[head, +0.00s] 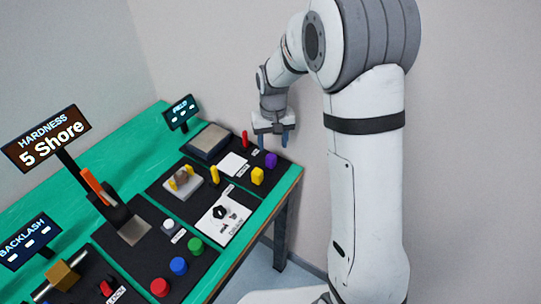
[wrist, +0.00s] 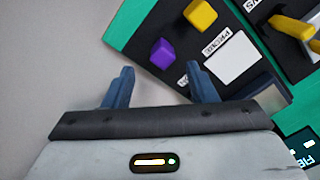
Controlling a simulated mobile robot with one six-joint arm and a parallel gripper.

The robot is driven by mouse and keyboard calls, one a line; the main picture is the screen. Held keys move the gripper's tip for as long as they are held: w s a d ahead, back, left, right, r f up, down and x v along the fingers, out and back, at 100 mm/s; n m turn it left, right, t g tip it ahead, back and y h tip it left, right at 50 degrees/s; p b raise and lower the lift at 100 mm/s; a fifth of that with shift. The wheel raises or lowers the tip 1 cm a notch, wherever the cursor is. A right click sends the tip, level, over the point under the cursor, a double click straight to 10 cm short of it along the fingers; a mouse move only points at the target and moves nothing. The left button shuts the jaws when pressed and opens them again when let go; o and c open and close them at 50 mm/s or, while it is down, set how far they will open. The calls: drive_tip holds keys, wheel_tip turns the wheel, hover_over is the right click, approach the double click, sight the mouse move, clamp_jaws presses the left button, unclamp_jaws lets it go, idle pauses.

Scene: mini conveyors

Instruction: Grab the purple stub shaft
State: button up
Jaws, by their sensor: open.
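The purple stub shaft (head: 271,160) stands on a black mat near the far right corner of the table in the head view. It also shows in the wrist view (wrist: 163,53), above and between my fingertips and apart from them. My gripper (head: 272,141) is open and empty, with blue fingers pointing down. It hangs just behind the purple shaft in the head view. In the wrist view the fingers of my gripper (wrist: 161,80) are spread wide, the right one over the mat's edge.
A yellow piece (head: 257,176) stands close to the purple shaft. A white card (head: 233,164) and a red piece (head: 245,139) are nearby. A grey box (head: 207,141) and a small display (head: 181,112) stand farther left. The table's right edge is close to the shaft.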

sight(271, 156)
drive_tip(key=shift+w+a+f, duration=0.15)
drive_tip(key=shift+f, duration=0.2)
drive_tip(key=f, duration=0.2)
drive_tip(key=f+p, duration=0.1)
drive_tip(key=f, duration=0.4)
drive_tip(key=shift+w+a+f, duration=0.1)
drive_tip(key=shift+w+f, duration=0.15)
drive_tip(key=shift+f, duration=0.1)
drive_tip(key=c, duration=1.1)
